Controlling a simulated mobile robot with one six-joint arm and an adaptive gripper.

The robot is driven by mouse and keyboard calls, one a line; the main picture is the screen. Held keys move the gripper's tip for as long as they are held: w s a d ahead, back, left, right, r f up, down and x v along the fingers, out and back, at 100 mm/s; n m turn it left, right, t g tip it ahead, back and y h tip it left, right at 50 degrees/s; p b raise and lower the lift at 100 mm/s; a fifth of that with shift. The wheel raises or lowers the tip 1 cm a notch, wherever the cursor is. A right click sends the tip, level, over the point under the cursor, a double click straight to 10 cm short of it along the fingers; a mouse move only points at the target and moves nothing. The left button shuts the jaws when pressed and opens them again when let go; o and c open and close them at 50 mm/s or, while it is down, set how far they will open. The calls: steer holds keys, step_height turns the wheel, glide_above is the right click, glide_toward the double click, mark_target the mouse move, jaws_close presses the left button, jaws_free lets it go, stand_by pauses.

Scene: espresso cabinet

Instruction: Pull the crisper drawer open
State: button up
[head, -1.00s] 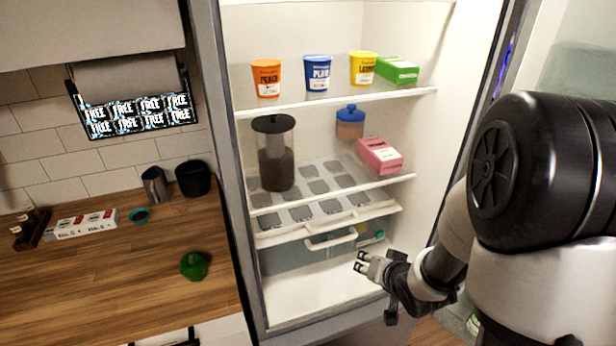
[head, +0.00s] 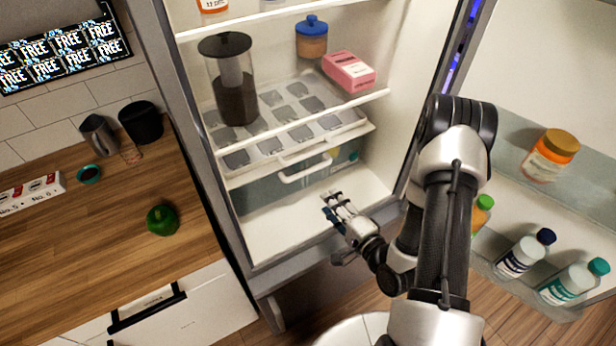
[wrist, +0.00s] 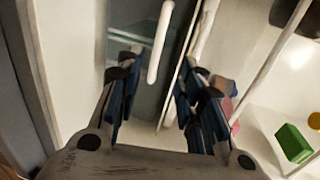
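The crisper drawer (head: 262,196) is a translucent grey-green box at the bottom of the open fridge, under the lowest shelf. Its white bar handle (head: 305,172) crosses its upper front. The drawer looks shut. My gripper (head: 334,203) is open and empty, in front of and a little below the handle in the head view. In the wrist view, the handle (wrist: 160,45) lies ahead of my open gripper (wrist: 160,82), in line with the gap between the fingers. I see no contact with it.
Above the drawer is a white tray (head: 240,178) with grey squares and its own handle. A pitcher (head: 234,90) and pink box (head: 349,70) stand over it. The fridge door with bottles (head: 525,253) is open at right. A wooden counter (head: 90,250) is at left.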

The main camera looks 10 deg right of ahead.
steer(key=b+x, duration=0.2)
steer(key=x, duration=1.2)
steer(key=shift+w, duration=0.2)
steer(key=shift+c, duration=0.5)
jaws_close()
